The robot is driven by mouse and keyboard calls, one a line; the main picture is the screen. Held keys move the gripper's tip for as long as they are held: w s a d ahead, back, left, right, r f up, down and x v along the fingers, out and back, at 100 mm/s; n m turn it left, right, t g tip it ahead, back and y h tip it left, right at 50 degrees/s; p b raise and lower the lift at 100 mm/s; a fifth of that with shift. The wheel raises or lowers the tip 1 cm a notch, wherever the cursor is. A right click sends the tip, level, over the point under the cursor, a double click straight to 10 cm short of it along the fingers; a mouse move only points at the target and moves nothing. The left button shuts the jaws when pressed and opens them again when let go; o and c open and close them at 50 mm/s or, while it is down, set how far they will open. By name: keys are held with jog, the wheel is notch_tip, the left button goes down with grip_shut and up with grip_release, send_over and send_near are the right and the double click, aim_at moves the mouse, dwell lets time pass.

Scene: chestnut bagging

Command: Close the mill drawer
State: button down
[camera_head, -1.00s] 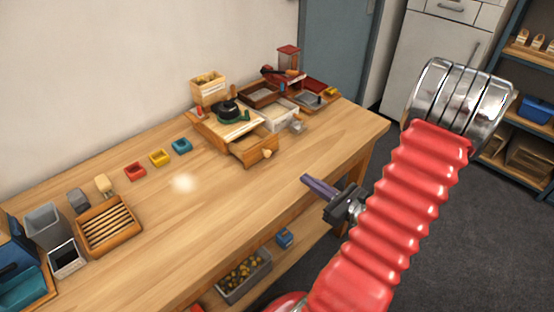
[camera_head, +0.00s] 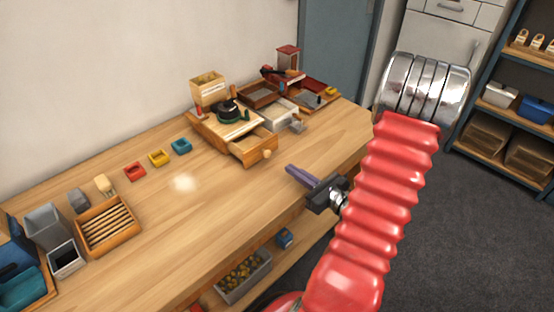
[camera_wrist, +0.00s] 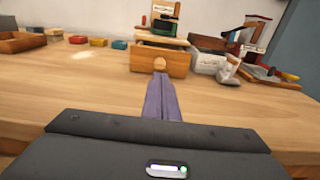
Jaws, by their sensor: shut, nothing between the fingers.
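The wooden mill (camera_head: 226,118) stands towards the back of the workbench, with a green and black part on top. Its drawer (camera_head: 255,148) is pulled out at the front, and a round knob (camera_head: 267,154) sits on the drawer face. My gripper (camera_head: 290,169) is shut and empty over the bench's front edge, in front of the drawer and apart from it. In the wrist view the purple fingers (camera_wrist: 163,84) point at the drawer face (camera_wrist: 145,61), with the knob (camera_wrist: 160,63) just beyond their tips.
Red, yellow and blue small trays (camera_head: 158,158) lie left of the mill. A grey-white bin (camera_head: 277,117) and other wooden boxes stand to its right. A slatted wooden tray (camera_head: 108,226) is at the left. The bench (camera_head: 200,225) in front of the drawer is clear.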

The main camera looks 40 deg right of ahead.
aim_at(269, 154)
jog(key=shift+w+a+f, duration=0.1)
jog(key=shift+w+f, duration=0.05)
jog(key=shift+w, duration=1.9)
jog(key=shift+w+f, duration=0.1)
jog(key=shift+w, duration=1.9)
